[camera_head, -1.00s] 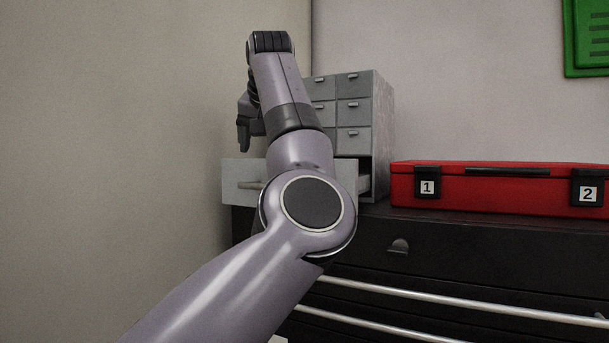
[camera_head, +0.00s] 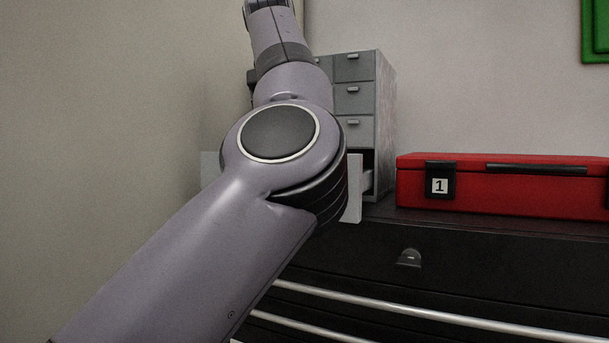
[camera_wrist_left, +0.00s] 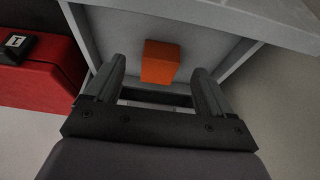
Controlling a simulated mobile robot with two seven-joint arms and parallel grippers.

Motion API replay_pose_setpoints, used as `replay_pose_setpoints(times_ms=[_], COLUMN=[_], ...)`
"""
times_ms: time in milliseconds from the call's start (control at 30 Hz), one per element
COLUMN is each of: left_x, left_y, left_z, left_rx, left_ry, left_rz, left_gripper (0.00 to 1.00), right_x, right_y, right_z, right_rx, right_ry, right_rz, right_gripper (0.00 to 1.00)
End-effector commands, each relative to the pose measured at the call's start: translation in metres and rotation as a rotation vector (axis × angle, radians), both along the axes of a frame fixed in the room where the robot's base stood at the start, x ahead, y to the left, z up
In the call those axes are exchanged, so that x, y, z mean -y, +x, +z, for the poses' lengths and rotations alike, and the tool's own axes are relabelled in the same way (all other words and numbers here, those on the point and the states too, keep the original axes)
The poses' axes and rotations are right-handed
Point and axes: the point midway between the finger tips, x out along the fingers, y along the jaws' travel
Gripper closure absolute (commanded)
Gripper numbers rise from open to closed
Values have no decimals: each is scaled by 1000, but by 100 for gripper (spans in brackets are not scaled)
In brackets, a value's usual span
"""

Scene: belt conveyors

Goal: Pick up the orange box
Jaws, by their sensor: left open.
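The orange box (camera_wrist_left: 160,62) lies inside an open grey drawer (camera_wrist_left: 112,24) in the left wrist view. My left gripper (camera_wrist_left: 160,82) is open, with its two fingers over the drawer and the box ahead of and between the fingertips. I cannot tell the exact height gap. In the head view, my left arm covers most of the pulled-out drawer (camera_head: 354,190), and the orange box is hidden there. My right gripper is in neither view.
The grey drawer cabinet (camera_head: 385,110) stands on a black tool chest (camera_head: 470,245). A red case (camera_head: 520,185) labelled 1 sits to its right; it also shows at the left of the wrist view (camera_wrist_left: 40,75). A wall is close on the left.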

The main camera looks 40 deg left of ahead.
Motion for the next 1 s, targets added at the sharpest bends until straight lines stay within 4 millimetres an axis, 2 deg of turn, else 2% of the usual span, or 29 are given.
replay_pose_setpoints(times_ms=[300, 667, 700, 767, 800, 867, 900, 1000], left_x=[-7, -7, -7, -7, -7, -7, -7, -7], left_y=[17, 20, 20, 20, 20, 20, 20, 20], left_z=[-35, -42, -42, -42, -42, -42, -42, -42], left_rx=[-2, 1, 1, 1, 1, 1, 1, 1], left_ry=[0, 1, 1, 1, 1, 1, 1, 2], left_rz=[3, 0, 0, 0, 0, 0, 0, 1], left_gripper=[17, 17, 24, 43, 56, 76, 79, 79], right_x=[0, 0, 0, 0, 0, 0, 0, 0], right_y=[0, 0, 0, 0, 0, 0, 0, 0], right_z=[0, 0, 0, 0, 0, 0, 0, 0], right_rx=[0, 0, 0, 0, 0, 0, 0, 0], right_ry=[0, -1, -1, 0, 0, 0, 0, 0], right_rz=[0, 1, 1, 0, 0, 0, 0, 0], right_gripper=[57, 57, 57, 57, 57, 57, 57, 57])
